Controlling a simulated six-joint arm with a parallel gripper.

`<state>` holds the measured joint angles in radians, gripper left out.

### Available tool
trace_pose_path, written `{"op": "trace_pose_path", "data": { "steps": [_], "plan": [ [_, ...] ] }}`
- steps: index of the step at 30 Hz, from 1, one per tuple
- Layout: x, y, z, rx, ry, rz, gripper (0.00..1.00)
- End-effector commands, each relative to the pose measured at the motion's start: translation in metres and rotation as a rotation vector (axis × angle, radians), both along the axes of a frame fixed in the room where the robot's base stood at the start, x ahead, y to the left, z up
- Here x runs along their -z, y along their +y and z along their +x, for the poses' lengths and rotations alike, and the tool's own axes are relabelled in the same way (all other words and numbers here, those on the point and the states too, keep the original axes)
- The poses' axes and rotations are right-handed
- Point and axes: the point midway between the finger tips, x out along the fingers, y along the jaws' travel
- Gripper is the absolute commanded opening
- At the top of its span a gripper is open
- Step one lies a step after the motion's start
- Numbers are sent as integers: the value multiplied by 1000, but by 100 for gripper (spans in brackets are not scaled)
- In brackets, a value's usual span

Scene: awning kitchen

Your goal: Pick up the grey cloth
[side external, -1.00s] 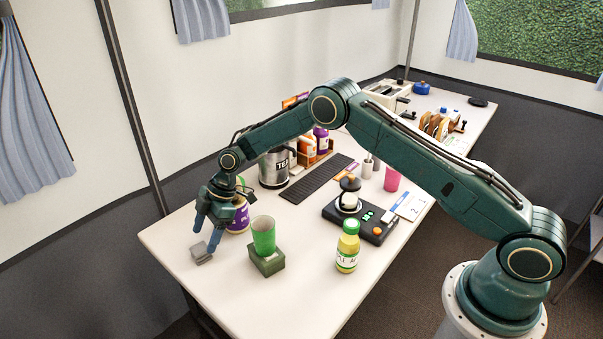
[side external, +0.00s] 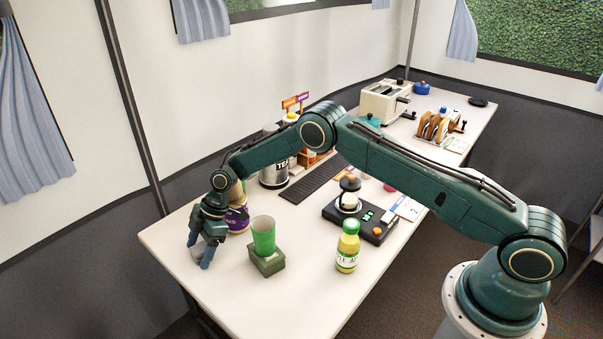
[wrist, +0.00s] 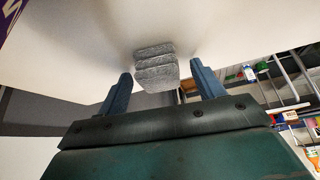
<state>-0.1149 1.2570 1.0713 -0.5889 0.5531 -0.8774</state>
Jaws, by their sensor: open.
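The grey cloth (wrist: 155,68) is a small folded stack of several layers, lying on the white table near its edge. In the side external view the cloth (side external: 198,254) is partly hidden behind my fingers. My gripper (side external: 200,256) is open and low over the table, pointing down at the cloth. In the wrist view my gripper (wrist: 163,85) has its two blue fingers apart, one on each side of the cloth, with a gap at each side. I cannot tell how far down the fingers reach beside it.
A purple-labelled jar (side external: 238,217) stands close behind my gripper. A green cup (side external: 263,236) on a green block (side external: 267,262) is to the right. A yellow bottle (side external: 347,247) and a black scale (side external: 360,221) are farther right. The table edge (side external: 165,262) is close on the left.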

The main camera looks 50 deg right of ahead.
Motion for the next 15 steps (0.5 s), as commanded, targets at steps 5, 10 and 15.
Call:
{"op": "trace_pose_path", "data": {
  "steps": [5, 10, 15],
  "plan": [
    [0, 0, 0, 0, 0, 0, 64],
    [0, 0, 0, 0, 0, 0, 30],
    [0, 0, 0, 0, 0, 0, 20]
  ]
}}
